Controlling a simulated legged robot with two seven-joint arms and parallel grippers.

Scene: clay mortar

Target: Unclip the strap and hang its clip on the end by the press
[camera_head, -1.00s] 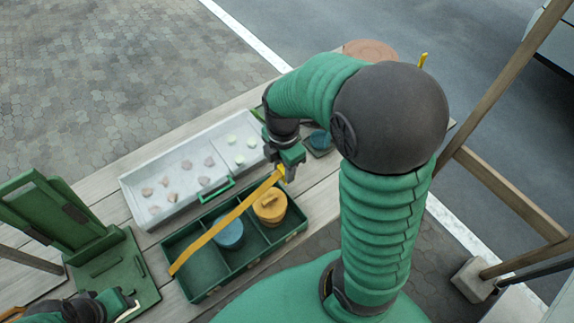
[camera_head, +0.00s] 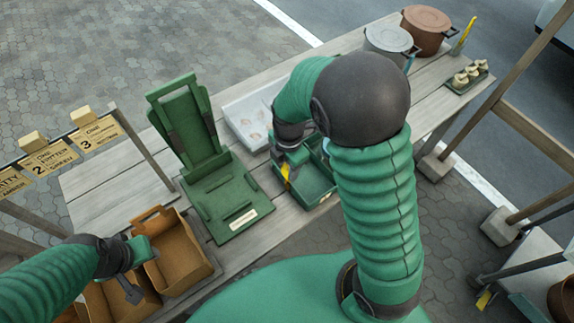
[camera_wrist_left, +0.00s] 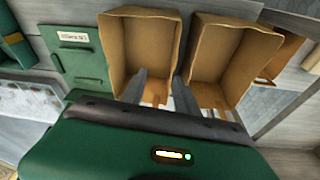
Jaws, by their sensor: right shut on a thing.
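The yellow strap (camera_head: 286,172) shows as a short piece below my right gripper (camera_head: 290,163). This gripper is shut on the strap over the press-side end of the green divided tray (camera_head: 312,188). The clip itself is too small and covered to make out, and my right arm hides most of the tray. The green press (camera_head: 228,197) stands just left of the tray, its upper frame raised. My left gripper (camera_head: 132,285) is over the brown paper boxes. In the left wrist view its two fingers (camera_wrist_left: 161,88) are apart with nothing between them.
Brown boxes (camera_head: 172,255) stand left of the press. A white tray (camera_head: 245,118) with pale pieces lies behind the green tray. Lidded pots (camera_head: 392,40) stand far right. Bare planks show behind the press.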

